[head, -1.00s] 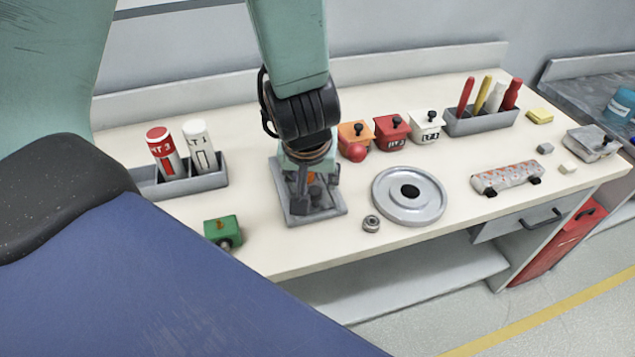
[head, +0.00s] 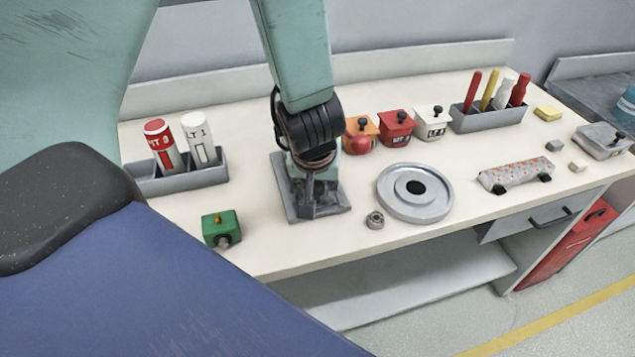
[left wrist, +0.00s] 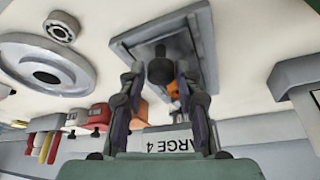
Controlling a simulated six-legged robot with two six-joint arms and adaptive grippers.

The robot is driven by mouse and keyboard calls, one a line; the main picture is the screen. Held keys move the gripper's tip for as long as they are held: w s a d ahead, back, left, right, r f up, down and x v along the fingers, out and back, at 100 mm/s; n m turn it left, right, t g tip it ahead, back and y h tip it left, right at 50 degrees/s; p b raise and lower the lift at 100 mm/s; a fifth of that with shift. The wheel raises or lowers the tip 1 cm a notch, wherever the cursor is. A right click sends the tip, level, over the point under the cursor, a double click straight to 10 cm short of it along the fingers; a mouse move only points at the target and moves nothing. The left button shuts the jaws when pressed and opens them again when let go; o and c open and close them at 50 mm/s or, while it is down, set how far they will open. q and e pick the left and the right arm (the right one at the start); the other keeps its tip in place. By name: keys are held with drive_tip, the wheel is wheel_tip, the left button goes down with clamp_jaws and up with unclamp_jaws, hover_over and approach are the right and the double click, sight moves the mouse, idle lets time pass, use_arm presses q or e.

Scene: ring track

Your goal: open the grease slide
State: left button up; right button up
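The grease slide appears to be the grey rectangular plate (head: 334,194) on the bench below my left arm; it is unlabelled in these views. In the left wrist view the same framed plate (left wrist: 207,62) shows a darker recess and a black knob (left wrist: 160,70). My left gripper (head: 312,208) points down over the plate and covers its middle. In the left wrist view its fingers (left wrist: 159,76) stand apart on either side of the knob; whether they touch it I cannot tell. An orange part shows partly behind the right finger. My right gripper is not in view.
A grey holder (head: 183,180) with two cylinders is left of the plate, a green block (head: 221,228) front left. A round grey disc (head: 414,192) and a small bearing (head: 375,219) lie to the right. Lidded boxes (head: 397,126) stand behind. The bench front between block and bearing is clear.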

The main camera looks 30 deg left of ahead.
use_arm(q)
drive_tip(key=shift+s+r, duration=0.1)
drive_tip(key=shift+s, duration=0.05)
drive_tip(key=c, duration=0.3)
clamp_jaws()
